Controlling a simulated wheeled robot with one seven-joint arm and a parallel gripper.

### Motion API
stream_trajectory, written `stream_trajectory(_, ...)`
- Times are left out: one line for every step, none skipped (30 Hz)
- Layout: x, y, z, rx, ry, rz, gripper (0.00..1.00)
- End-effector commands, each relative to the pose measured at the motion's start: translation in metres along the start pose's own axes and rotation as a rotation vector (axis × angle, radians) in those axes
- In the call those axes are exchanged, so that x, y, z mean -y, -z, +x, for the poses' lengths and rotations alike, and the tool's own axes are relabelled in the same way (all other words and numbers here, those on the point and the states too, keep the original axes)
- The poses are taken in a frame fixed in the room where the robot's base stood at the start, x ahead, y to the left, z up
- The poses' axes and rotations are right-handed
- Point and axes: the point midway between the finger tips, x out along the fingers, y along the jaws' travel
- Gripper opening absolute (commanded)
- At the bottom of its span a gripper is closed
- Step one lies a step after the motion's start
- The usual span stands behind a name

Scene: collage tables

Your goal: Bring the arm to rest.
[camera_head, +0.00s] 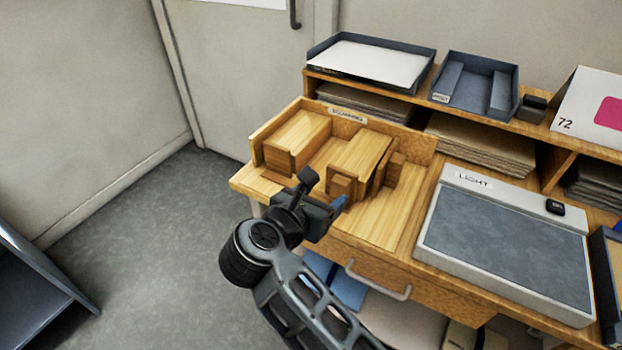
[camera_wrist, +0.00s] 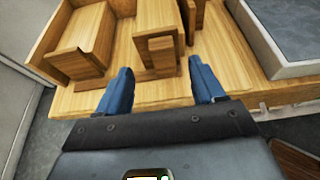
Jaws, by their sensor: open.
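My gripper (camera_head: 322,199) hangs over the front part of the wooden desk (camera_head: 392,235), near the wooden blocks of an organizer. In the wrist view my gripper (camera_wrist: 162,88) shows two blue fingers spread wide apart with nothing between them. A wooden block (camera_wrist: 158,38) stands just beyond the fingertips, and I cannot tell how near it is. My arm reaches in from the bottom of the head view.
A labelled wooden organizer (camera_head: 287,125) stands at the desk's back left. A light pad (camera_head: 505,250) lies to the right. Paper trays (camera_head: 372,62) sit on the shelf above. A drawer handle (camera_head: 378,284) sticks out below.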

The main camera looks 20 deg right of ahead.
Motion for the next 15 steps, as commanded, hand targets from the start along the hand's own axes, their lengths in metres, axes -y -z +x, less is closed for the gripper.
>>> stream_trajectory(0.000, 0.000, 0.000, 0.000, 0.000, 0.000, 0.68)
stream_trajectory(0.000, 0.000, 0.000, 0.000, 0.000, 0.000, 0.68)
stream_trajectory(0.000, 0.000, 0.000, 0.000, 0.000, 0.000, 0.68)
stream_trajectory(0.000, 0.000, 0.000, 0.001, 0.000, 0.000, 0.68)
stream_trajectory(0.001, 0.000, 0.001, 0.003, 0.000, -0.003, 0.68)
stream_trajectory(0.004, 0.000, 0.002, 0.012, 0.002, -0.011, 0.68)
stream_trajectory(0.008, -0.001, 0.003, 0.024, 0.003, -0.021, 0.68)
stream_trajectory(0.013, -0.002, 0.005, 0.043, 0.005, -0.036, 0.68)
stream_trajectory(0.022, -0.004, 0.008, 0.074, 0.010, -0.066, 0.68)
stream_trajectory(0.031, -0.005, 0.010, 0.104, 0.013, -0.093, 0.68)
stream_trajectory(0.041, -0.008, 0.013, 0.139, 0.019, -0.128, 0.68)
stream_trajectory(0.056, -0.012, 0.015, 0.194, 0.027, -0.181, 0.68)
stream_trajectory(0.068, -0.015, 0.016, 0.238, 0.033, -0.228, 0.68)
stream_trajectory(0.081, -0.019, 0.016, 0.284, 0.040, -0.277, 0.68)
stream_trajectory(0.097, -0.024, 0.015, 0.346, 0.050, -0.350, 0.68)
